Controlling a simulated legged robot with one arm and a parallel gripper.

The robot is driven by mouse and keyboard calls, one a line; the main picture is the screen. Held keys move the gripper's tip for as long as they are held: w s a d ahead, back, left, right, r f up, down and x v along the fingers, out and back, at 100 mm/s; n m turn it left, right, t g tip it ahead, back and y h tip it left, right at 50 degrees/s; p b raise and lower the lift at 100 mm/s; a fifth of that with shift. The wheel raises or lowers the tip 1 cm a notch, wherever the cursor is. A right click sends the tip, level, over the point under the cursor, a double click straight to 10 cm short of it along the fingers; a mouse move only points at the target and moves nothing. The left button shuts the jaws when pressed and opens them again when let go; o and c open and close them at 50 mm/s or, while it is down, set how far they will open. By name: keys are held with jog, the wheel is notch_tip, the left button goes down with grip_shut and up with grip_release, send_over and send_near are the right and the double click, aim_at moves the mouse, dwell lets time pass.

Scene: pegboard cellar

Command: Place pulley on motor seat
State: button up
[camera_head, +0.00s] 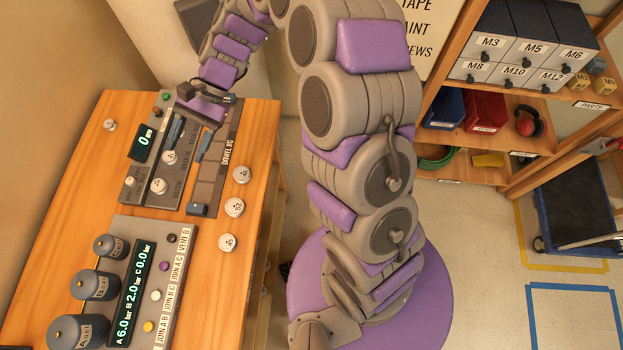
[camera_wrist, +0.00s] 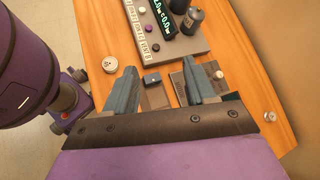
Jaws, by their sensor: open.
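Several white round pieces with dark marks are in the head view, and I cannot tell which is the pulley. Two round pieces (camera_head: 169,157) (camera_head: 159,186) sit on a grey panel (camera_head: 136,197) lettered MOTOR, which also has a display. Other loose discs (camera_head: 242,174) (camera_head: 234,207) (camera_head: 227,242) lie on the wooden bench to its right. One disc also shows in the wrist view (camera_wrist: 110,66). My gripper (camera_head: 186,153) is open over the panel and the dowel jig, its blue-grey fingers apart. Nothing shows held between the fingers in the wrist view (camera_wrist: 159,66). The motor seat itself is hard to make out.
The dowel jig (camera_head: 222,170) lies beside the motor panel. A gauge panel (camera_head: 182,238) with cylinders (camera_head: 97,285) stands at the near bench end. Another small disc (camera_head: 110,125) lies at the far left. Shelves (camera_head: 470,140) and a blue cart (camera_head: 575,205) stand right.

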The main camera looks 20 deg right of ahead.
jog(key=s+d+r+n+t+h, duration=0.2)
jog(key=s+d+r+n+h, duration=0.1)
jog(key=s+d, duration=0.9)
jog(key=s+d+r+n+t+h, duration=0.2)
jog(key=s+d+h, duration=0.4)
jog(key=s+d, duration=0.5)
jog(key=shift+s+d+r+n+t, duration=0.35)
jog(key=shift+d+r+n, duration=0.25)
jog(key=shift+d+r, duration=0.25)
jog(key=shift+a, duration=0.1)
